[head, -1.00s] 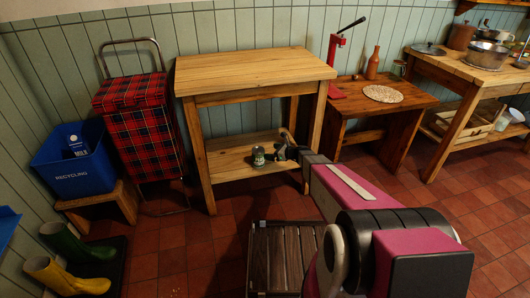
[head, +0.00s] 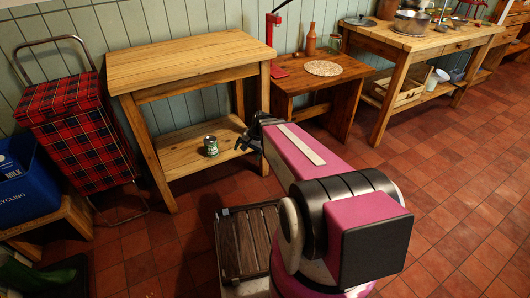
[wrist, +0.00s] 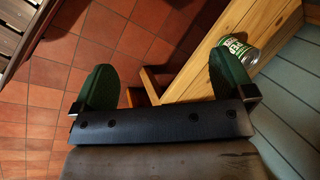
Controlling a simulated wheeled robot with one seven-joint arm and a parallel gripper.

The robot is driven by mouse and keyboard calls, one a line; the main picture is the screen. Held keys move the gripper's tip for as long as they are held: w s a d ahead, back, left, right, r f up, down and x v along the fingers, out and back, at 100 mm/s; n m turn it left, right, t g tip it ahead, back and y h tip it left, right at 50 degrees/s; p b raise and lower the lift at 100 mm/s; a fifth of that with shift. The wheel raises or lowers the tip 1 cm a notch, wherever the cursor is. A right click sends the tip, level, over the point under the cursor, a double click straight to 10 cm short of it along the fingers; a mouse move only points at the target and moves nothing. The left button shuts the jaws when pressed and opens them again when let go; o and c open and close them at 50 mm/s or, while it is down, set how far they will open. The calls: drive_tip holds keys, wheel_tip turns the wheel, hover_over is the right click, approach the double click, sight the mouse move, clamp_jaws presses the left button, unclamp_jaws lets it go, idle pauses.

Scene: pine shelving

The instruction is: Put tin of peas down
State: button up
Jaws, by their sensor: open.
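The tin of peas (head: 210,146), a small can with a green label, stands upright on the lower shelf (head: 182,158) of the pine table. In the wrist view the tin (wrist: 237,50) shows at the upper right, outside my jaws and apart from them. My gripper (head: 249,138) is just right of the shelf in the head view, with a gap between it and the tin. In the wrist view my gripper (wrist: 162,88) has its two green fingers wide apart, with nothing between them but floor and a strip of wood beyond.
The pine table's bare top (head: 190,62) is above the shelf, with a leg (head: 264,115) near my gripper. A red plaid trolley (head: 85,140) is at left, and a low table (head: 315,80) at right. The tiled floor at right is clear.

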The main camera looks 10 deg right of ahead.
drive_tip(key=s+d+r+n+h, duration=0.4)
drive_tip(key=s+d+n, duration=0.1)
drive_tip(key=s+d, duration=0.1)
drive_tip(key=shift+s+d+r+n+g+h, duration=0.2)
drive_tip(key=shift+s+r+n+g+h, duration=0.1)
drive_tip(key=shift+s, duration=0.25)
idle(0.5)
